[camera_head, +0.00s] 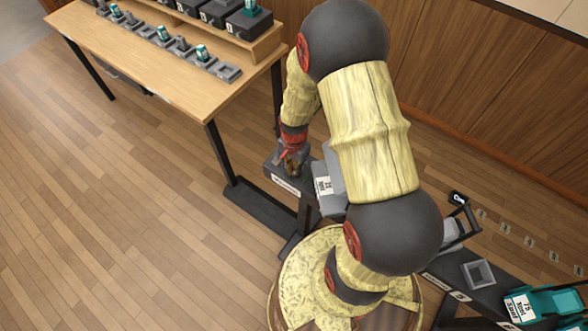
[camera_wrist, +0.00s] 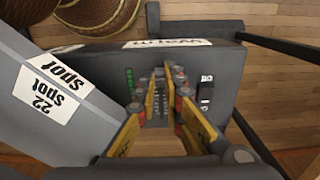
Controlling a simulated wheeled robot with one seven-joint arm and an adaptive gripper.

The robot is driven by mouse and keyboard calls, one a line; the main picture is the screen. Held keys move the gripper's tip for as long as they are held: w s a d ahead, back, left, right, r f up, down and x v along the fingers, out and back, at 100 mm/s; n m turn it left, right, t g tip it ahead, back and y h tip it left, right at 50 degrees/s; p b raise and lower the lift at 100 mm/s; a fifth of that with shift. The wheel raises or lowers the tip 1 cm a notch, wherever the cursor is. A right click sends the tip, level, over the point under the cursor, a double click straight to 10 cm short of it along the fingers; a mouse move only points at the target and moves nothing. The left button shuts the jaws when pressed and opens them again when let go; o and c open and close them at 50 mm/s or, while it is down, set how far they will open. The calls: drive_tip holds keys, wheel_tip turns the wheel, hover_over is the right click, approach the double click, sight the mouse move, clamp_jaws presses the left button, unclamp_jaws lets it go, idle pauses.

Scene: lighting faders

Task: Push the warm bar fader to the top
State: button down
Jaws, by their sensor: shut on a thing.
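A dark grey fader box (camera_wrist: 222,68) fills the middle of the wrist view, with a white label whose upside-down text I cannot read surely. It has a slot with scale marks, a column of green lights on the left and a small black switch on the right. My gripper (camera_wrist: 164,88) reaches over the slot, its yellow fingers closed on the fader's knob, which they mostly hide. The box (camera_head: 275,170) also shows in the head view, with my gripper (camera_head: 292,160) over it. The knob's exact height along the slot cannot be told.
A grey lamp housing (camera_wrist: 45,90) labelled "22 spot" stands close at left in the wrist view. A wooden table (camera_head: 150,65) with grey trays and small teal parts is at upper left. A teal lamp (camera_head: 555,303) and an empty grey tray (camera_head: 478,273) are at lower right.

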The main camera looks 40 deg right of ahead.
drive_tip(key=d, duration=0.2)
drive_tip(key=w+d, duration=0.1)
drive_tip(key=d, duration=0.1)
drive_tip(key=w+d, duration=0.1)
drive_tip(key=d, duration=0.1)
drive_tip(key=shift+w+d, duration=0.25)
drive_tip(key=shift+d, duration=0.15)
drive_tip(key=c, duration=2.1)
unclamp_jaws()
drive_tip(key=shift+d, duration=0.15)
drive_tip(key=shift+c, duration=0.2)
drive_tip(key=shift+o, duration=1.2)
wheel_tip(320, 180, up, 12)
